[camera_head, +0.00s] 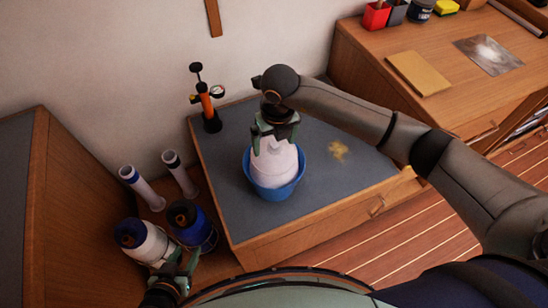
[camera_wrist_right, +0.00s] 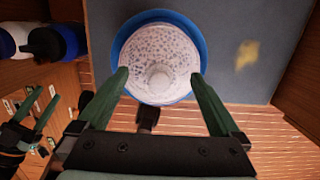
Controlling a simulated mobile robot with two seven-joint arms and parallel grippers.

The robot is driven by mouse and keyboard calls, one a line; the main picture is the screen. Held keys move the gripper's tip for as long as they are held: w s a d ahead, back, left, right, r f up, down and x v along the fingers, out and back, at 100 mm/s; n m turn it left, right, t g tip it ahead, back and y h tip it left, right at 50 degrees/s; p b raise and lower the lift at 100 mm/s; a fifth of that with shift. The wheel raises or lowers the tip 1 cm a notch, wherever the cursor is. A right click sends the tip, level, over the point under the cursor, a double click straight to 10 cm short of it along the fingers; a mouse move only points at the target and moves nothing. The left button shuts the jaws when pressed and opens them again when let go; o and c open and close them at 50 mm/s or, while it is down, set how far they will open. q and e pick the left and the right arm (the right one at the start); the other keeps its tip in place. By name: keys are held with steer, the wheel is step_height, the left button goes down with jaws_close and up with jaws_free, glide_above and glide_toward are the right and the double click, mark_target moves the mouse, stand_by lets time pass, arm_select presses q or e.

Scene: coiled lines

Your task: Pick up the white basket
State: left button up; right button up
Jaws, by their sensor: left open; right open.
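The white basket (camera_head: 275,165) is a pale rounded shape standing in a blue bowl (camera_head: 272,193) on a grey-topped cabinet. In the right wrist view the white basket (camera_wrist_right: 160,45) shows a speckled, hole-dotted face with a round knob, ringed by the blue bowl (camera_wrist_right: 196,26). My right gripper (camera_head: 276,142) is over the basket from above, open. In its wrist view the fingers of my right gripper (camera_wrist_right: 160,76) lie to either side of the basket's near part; contact cannot be told. My left gripper (camera_head: 178,274) is open and low at the left, away from the basket, near some bottles.
An orange pump (camera_head: 206,107) stands at the cabinet's back left. A yellow patch (camera_head: 338,151) lies right of the bowl. White tubes (camera_head: 142,188) and bottles (camera_head: 190,222) crowd the left. A wooden desk (camera_head: 385,75) stands at the right. The grey top (camera_head: 230,215) is otherwise mostly clear.

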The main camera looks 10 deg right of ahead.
steer(key=shift+f, duration=0.3)
steer(key=c, duration=1)
steer(key=shift+s+f, duration=0.1)
steer(key=shift+s, duration=0.1)
jaws_close()
